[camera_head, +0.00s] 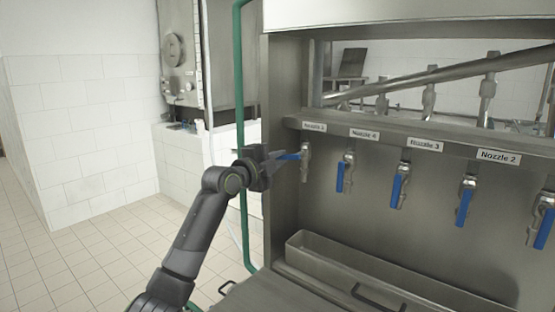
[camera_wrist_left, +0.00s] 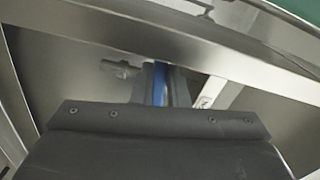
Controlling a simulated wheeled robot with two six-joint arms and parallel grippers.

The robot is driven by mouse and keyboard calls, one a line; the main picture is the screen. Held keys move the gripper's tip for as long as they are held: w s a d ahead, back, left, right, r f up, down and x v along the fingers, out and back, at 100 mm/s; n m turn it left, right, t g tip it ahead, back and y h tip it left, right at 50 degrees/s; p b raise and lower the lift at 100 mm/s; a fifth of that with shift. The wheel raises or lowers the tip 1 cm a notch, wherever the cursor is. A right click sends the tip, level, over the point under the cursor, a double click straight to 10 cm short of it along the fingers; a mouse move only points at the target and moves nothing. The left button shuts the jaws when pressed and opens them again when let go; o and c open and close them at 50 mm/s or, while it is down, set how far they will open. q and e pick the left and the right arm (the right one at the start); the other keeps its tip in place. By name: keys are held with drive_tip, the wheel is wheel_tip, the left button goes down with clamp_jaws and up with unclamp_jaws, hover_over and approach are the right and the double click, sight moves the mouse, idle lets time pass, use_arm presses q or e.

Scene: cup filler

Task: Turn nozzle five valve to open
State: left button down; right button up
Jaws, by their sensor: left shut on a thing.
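The nozzle five valve (camera_head: 305,162) is a metal tap under the leftmost label on the steel filler. Its blue handle (camera_head: 291,156) points left, close to horizontal. My left gripper (camera_head: 276,160) comes from the left and is shut on this handle. In the left wrist view the blue handle (camera_wrist_left: 160,84) stands between the fingers of the left gripper (camera_wrist_left: 162,82). A metal fitting (camera_wrist_left: 120,69) shows beside it. My right gripper is not in view.
The nozzle four (camera_head: 340,177), nozzle three (camera_head: 397,191) and nozzle two (camera_head: 464,206) handles hang down along the panel. A steel trough (camera_head: 350,275) lies below. A green pipe (camera_head: 240,90) stands left of the filler. Open tiled floor (camera_head: 80,260) is at the left.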

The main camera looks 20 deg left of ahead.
use_arm(q)
drive_tip(key=d+f+n+p, duration=0.1)
drive_tip(key=n, duration=0.4)
drive_tip(key=s+d+f+n+p, duration=0.1)
drive_tip(key=n+p, duration=0.1)
drive_tip(key=n, duration=0.3)
drive_tip(key=d+f+n+p, duration=0.1)
drive_tip(key=n, duration=0.4)
drive_tip(key=shift+s+d+f+n+p, duration=0.15)
drive_tip(key=shift+d+n+p, duration=0.15)
drive_tip(key=shift+p, duration=0.1)
idle(0.4)
drive_tip(key=c, duration=1.4)
unclamp_jaws()
drive_tip(key=shift+c, duration=0.2)
drive_tip(key=shift+s, duration=0.1)
